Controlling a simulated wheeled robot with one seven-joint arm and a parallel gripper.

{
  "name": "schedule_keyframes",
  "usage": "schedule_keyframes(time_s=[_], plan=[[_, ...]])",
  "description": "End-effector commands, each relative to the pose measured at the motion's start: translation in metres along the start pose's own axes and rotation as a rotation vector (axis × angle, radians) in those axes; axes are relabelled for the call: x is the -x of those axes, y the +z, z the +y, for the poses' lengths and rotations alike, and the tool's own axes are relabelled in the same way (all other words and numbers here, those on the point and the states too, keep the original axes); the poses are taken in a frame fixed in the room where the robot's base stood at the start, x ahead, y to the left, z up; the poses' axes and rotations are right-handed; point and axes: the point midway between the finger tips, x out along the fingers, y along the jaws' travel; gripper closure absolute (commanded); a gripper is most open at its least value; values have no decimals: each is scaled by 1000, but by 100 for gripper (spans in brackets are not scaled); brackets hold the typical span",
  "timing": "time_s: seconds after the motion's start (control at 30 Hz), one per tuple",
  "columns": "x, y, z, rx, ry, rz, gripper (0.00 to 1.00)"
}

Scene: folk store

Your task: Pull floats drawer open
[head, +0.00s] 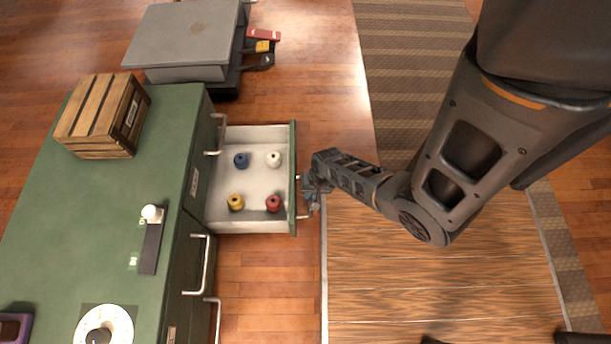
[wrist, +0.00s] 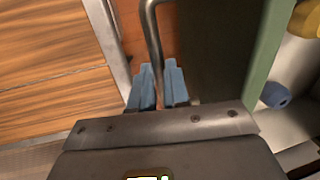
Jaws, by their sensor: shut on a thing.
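A drawer (head: 250,216) stands pulled out from the green cabinet (head: 150,110) in the head view. Inside it lie several small spool-like floats: a blue one (head: 241,160), a white one (head: 273,159), a yellow one (head: 236,202) and a red one (head: 273,203). My gripper (head: 313,190) is at the outer side of the drawer front. In the wrist view its blue fingertips (wrist: 158,88) are shut around the metal drawer handle (wrist: 152,30). The blue float (wrist: 275,95) also shows there. Whether the drawer is fully out, I cannot tell.
Other closed fronts with metal handles (head: 206,265) lie below the drawer in the picture. A wooden crate (head: 103,116), a lever switch (head: 151,240) and a white dial (head: 104,325) are on the cabinet top. A grey box (head: 185,40) stands behind. Wooden floor lies right of the drawer.

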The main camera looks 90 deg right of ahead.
Motion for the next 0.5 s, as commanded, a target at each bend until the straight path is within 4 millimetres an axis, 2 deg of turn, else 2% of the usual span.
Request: schedule_keyframes(time_s=[0.3,0.33,0.5], plan=[[-1,1,2,-1,2,-2,100],[-1,1,2,-1,2,-2,82],[-1,1,1,0,1,-1,65]])
